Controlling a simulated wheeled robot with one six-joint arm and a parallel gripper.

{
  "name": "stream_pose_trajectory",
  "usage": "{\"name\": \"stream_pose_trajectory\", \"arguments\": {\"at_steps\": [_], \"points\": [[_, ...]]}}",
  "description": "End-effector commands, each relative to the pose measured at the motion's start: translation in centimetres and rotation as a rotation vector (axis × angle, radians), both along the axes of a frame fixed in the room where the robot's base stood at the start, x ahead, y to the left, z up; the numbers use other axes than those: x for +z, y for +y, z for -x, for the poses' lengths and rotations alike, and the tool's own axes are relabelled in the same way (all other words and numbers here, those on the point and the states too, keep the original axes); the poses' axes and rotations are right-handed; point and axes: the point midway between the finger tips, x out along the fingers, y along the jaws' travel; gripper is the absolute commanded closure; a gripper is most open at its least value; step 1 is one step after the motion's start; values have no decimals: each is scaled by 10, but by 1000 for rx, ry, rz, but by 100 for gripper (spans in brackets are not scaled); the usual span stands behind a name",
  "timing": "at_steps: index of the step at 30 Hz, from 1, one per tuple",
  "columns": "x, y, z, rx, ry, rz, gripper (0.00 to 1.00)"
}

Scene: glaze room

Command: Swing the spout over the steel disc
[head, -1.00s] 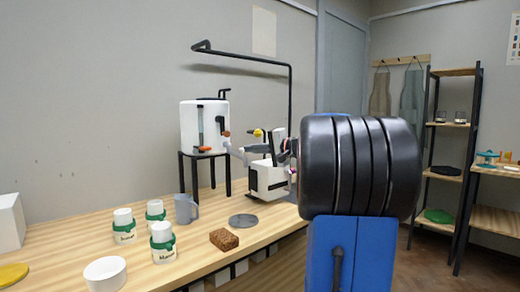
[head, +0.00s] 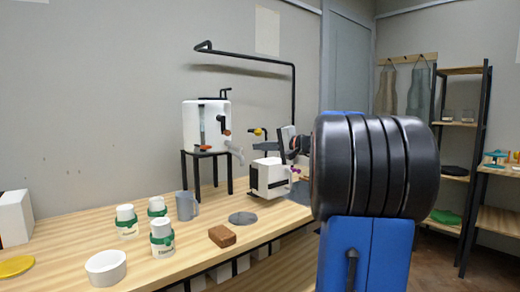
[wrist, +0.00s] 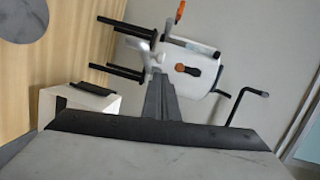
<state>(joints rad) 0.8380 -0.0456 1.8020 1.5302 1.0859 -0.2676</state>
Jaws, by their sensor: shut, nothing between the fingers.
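A white tank (head: 205,125) stands on a black stand. Its pale grey spout (head: 235,152) sticks out to the right at the tank's lower side; it also shows in the wrist view (wrist: 141,30). The steel disc (head: 243,218) lies flat on the bench, in front of and below the spout; part of it shows at the wrist view's top left corner (wrist: 22,15). My gripper (head: 262,147) is right of the spout, partly hidden behind my arm. In the wrist view its fingers (wrist: 158,85) are together and empty, their tips close to the spout. I cannot tell whether they touch it.
A white box (head: 270,178) with a dark slot stands under my gripper. A grey mug (head: 186,206), a brown block (head: 222,236), several green-banded jars (head: 162,240) and a white bowl (head: 105,268) stand on the bench. A black pipe (head: 245,58) runs along the wall.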

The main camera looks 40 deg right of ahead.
Motion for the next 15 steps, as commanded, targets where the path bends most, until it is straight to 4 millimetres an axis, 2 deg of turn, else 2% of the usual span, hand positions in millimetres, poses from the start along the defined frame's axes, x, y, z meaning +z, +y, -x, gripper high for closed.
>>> {"name": "stream_pose_trajectory", "arguments": {"at_steps": [15], "points": [[10,-2,79,-3,-1,1,100]]}}
